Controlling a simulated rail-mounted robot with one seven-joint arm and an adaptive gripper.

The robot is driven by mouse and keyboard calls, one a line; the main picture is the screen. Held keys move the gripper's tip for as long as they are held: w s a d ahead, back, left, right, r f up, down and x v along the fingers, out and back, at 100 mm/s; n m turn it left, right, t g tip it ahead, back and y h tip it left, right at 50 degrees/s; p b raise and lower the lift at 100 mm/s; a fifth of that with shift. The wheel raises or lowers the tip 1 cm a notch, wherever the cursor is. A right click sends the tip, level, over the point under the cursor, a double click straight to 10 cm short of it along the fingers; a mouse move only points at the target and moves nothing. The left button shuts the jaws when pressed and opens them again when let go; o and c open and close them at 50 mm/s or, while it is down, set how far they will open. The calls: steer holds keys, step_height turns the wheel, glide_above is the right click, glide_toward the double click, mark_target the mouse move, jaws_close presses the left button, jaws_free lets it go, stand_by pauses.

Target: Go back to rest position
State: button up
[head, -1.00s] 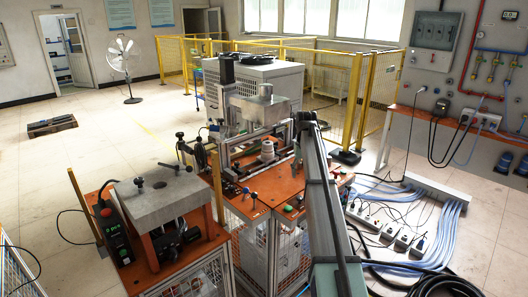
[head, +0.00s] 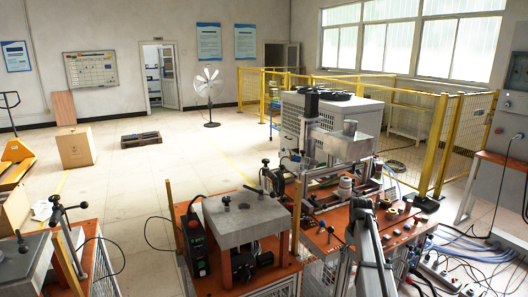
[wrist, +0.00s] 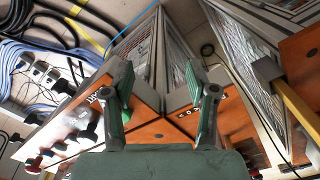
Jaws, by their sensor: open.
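My gripper (wrist: 168,92) shows in the wrist view with its two green-and-grey fingers spread apart and nothing between them. It is over the front edges of orange worktops, one (wrist: 155,132) with a row of knobs and buttons on the left. In the head view my arm (head: 368,250) reaches up from the bottom edge to the right-hand orange bench (head: 325,235). The gripper cannot be made out clearly there. The machine with a grey metal housing (head: 338,143) stands on that bench, with a small pale cylinder (head: 345,187) in it.
A second bench with a grey metal block (head: 243,217) stands left of my arm. Another station (head: 22,258) is at the bottom left. Blue cables and power sockets (head: 440,272) lie on the floor at the right. Open floor lies beyond the benches at the left.

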steer(key=s+a+f+n, duration=0.1)
steer(key=s+a+f, duration=0.5)
steer(key=s, duration=0.4)
steer(key=s+a+f, duration=0.5)
steer(key=s+f, duration=0.3)
steer(key=s, duration=0.2)
steer(key=s+a+f+n, duration=0.1)
steer(key=s+a+f, duration=0.45)
steer(key=s, duration=0.45)
steer(key=s+f+g, duration=0.3)
steer(key=s+f, duration=0.6)
steer(key=s, duration=0.5)
steer(key=s+f+g, duration=0.3)
steer(key=s+f, duration=0.7)
steer(key=s, duration=0.3)
steer(key=shift+s+d+f+g, duration=0.15)
steer(key=shift+s+d+g, duration=0.1)
steer(key=shift+s+g, duration=0.15)
